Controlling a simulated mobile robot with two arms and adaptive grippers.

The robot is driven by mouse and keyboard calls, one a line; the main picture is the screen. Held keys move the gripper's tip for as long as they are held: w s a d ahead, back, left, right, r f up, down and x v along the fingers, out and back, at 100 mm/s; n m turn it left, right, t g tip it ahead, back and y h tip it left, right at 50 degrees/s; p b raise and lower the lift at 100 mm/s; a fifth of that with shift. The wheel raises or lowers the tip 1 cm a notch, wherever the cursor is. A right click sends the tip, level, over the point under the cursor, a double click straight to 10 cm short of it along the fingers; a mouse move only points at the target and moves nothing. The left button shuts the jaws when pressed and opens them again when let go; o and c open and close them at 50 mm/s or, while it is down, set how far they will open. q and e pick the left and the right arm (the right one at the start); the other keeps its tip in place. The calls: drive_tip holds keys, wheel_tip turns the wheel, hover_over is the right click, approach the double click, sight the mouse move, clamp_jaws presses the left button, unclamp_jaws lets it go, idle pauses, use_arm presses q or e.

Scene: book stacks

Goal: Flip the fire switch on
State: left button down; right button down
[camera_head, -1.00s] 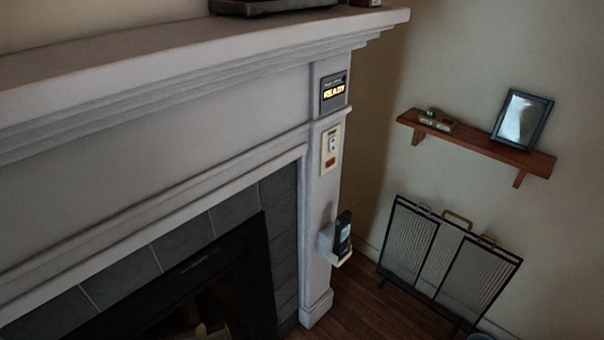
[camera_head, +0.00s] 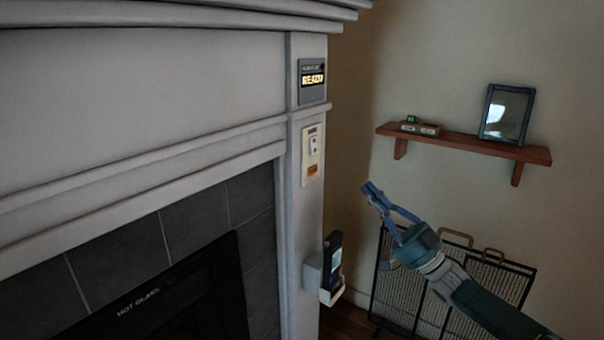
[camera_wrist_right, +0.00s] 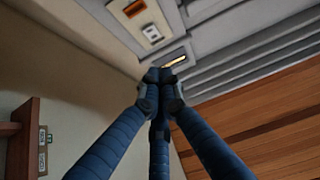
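The fire switch (camera_head: 313,146) is a small white toggle on a cream wall plate (camera_head: 311,172) with an orange label, on the fireplace's right pillar. It also shows in the right wrist view (camera_wrist_right: 151,33), upside down, beyond my fingertips. My right gripper (camera_head: 373,191) is in front of the shelf wall, to the right of and slightly below the plate, apart from it. In the wrist view its blue fingers (camera_wrist_right: 160,76) meet at the tips with nothing between them. A display (camera_head: 312,80) reading "READY" sits above the plate. My left gripper is not in view.
A holder with a dark device (camera_head: 333,262) juts from the pillar below the plate. A wooden shelf (camera_head: 470,145) with a picture frame (camera_head: 507,113) is on the right wall. A folding fire screen (camera_head: 400,300) stands below, behind my right arm. Space before the plate is clear.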

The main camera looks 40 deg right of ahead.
sight(313, 143)
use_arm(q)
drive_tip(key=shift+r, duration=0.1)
use_arm(e)
drive_tip(key=shift+a+r, duration=0.1)
drive_tip(key=shift+r, duration=0.05)
drive_tip(key=shift+w, duration=0.1)
